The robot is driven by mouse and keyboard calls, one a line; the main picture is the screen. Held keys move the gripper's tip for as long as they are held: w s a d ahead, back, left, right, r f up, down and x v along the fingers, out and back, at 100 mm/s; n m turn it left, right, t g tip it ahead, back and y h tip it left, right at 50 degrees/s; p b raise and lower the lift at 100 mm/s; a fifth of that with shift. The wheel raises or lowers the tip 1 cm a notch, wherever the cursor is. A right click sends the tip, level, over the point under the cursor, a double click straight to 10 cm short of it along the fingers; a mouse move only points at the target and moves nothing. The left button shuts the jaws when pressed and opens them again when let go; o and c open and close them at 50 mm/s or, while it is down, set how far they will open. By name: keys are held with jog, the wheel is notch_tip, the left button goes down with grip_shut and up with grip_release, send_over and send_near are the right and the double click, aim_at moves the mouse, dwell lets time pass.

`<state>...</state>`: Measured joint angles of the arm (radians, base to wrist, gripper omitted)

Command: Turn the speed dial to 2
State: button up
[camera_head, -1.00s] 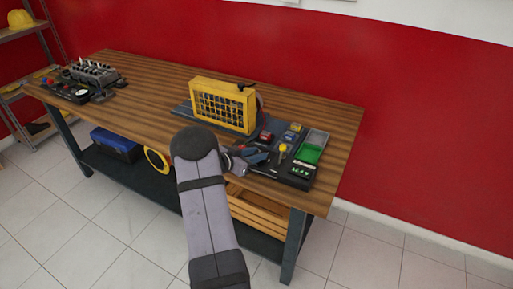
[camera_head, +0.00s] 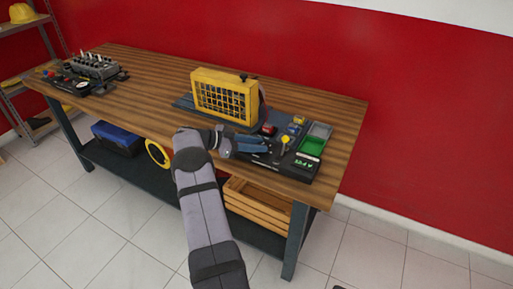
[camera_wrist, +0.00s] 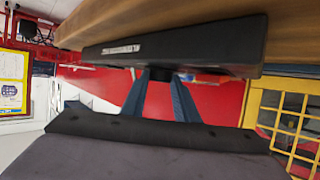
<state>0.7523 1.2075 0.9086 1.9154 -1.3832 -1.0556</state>
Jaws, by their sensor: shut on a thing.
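The dark control panel (camera_head: 276,164) sits at the right front of the bench. My gripper (camera_head: 268,147) reaches in over its left part from the left, with blue fingers. In the wrist view, the panel (camera_wrist: 235,45) appears as a dark slab with a white label. The fingertips (camera_wrist: 171,72) meet its face with a small gap between them. They are shut on a small dark piece, apparently the speed dial (camera_wrist: 185,77), mostly hidden by the fingers. The dial's pointer and numbers cannot be read. A green-lit display (camera_head: 304,164) shows at the panel's right front.
A yellow mesh guard (camera_head: 224,96) stands just behind my gripper. A red switch (camera_head: 268,129), a yellow-topped knob (camera_head: 285,140) and a green tray (camera_head: 311,146) are close by. Another trainer (camera_head: 92,68) stands far left.

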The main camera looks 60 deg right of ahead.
jog(key=shift+a+f, duration=0.1)
jog(key=shift+f, duration=0.15)
jog(key=o, duration=1)
jog(key=shift+o, duration=0.2)
jog(key=shift+r, duration=0.1)
jog(key=shift+b+v, duration=1.1)
jog(key=shift+v, duration=2.55)
jog(key=shift+w+r, duration=0.15)
